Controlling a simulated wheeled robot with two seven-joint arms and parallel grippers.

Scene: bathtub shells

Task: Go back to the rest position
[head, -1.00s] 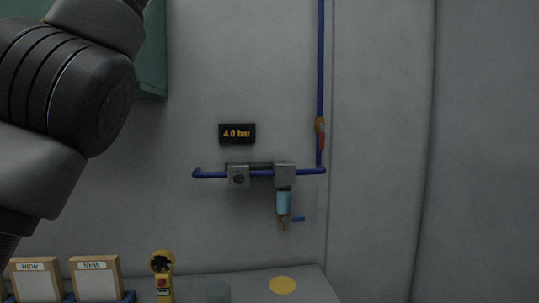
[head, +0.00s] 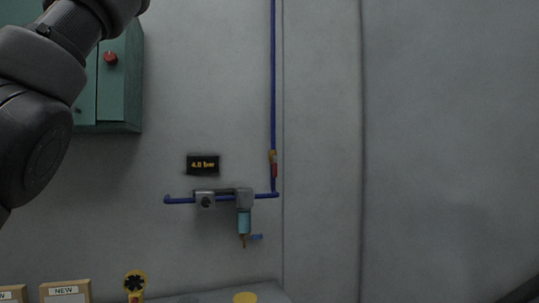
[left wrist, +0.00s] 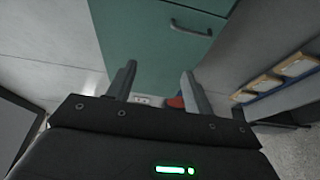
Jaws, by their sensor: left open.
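My left gripper (left wrist: 160,85) shows in the left wrist view with its two fingers apart and nothing between them. Beyond the fingers is a green cabinet front with a handle (left wrist: 190,28). In the head view my left arm's dark links cross the upper left corner, and the left gripper itself is out of that picture. My right gripper is in neither view.
A green wall cabinet (head: 121,85) with a red knob hangs at the upper left. Blue piping (head: 273,90), a pressure display (head: 203,166) and a filter (head: 244,220) are on the grey wall. Boxes (head: 66,292) and a yellow device (head: 135,284) stand below. The wall's right side is bare.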

